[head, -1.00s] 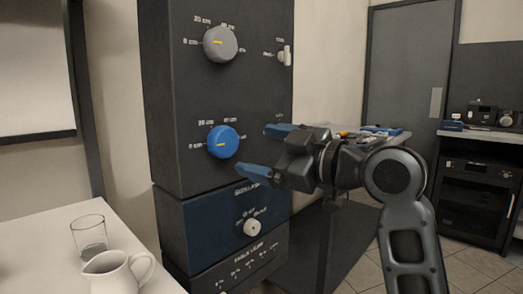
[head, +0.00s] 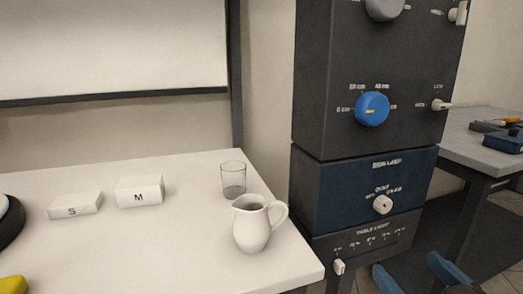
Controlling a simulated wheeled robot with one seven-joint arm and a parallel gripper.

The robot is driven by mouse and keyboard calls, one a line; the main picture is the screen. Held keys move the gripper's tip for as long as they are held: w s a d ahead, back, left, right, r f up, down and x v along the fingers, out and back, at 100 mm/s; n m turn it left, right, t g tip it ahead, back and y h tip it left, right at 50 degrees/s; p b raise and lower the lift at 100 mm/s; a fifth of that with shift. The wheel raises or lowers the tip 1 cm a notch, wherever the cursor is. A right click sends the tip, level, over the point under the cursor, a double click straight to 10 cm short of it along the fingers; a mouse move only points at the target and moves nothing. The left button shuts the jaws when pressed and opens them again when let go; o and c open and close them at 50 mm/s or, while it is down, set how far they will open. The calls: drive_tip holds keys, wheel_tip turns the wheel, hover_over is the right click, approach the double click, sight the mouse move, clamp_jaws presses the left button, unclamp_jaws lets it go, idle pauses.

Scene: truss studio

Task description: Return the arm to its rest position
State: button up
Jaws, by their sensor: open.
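My gripper (head: 413,277) shows at the bottom right edge of the head view. Its two blue fingertips are apart with nothing between them, so it is open and empty. The rest of my arm is outside the picture. The gripper appears low in front of the dark control cabinet and touches nothing that I can see.
The dark cabinet (head: 335,80) carries a blue dial (head: 372,109), a grey dial (head: 384,6) and a white knob (head: 382,204). The white table (head: 150,240) at left bears a white jug (head: 252,226), a glass (head: 233,180) and blocks marked S (head: 75,205) and M (head: 139,191).

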drive_tip(key=s+a+f+m+g+h, duration=0.1)
drive_tip(key=s+f+m, duration=0.1)
drive_tip(key=s+f, duration=0.5)
drive_tip(key=s+f+m+g+h, duration=0.1)
drive_tip(key=s+f, duration=0.2)
drive_tip(key=s, duration=0.7)
drive_tip(key=f+v, duration=0.2)
drive_tip(key=v, duration=0.6)
drive_tip(key=s+f+v, duration=0.1)
drive_tip(key=f+v, duration=0.1)
drive_tip(key=v, duration=0.6)
wheel_tip(320, 180, up, 17)
drive_tip(key=p, duration=1.6)
drive_tip(key=shift+n, duration=0.3)
drive_tip(key=shift+f, duration=0.2)
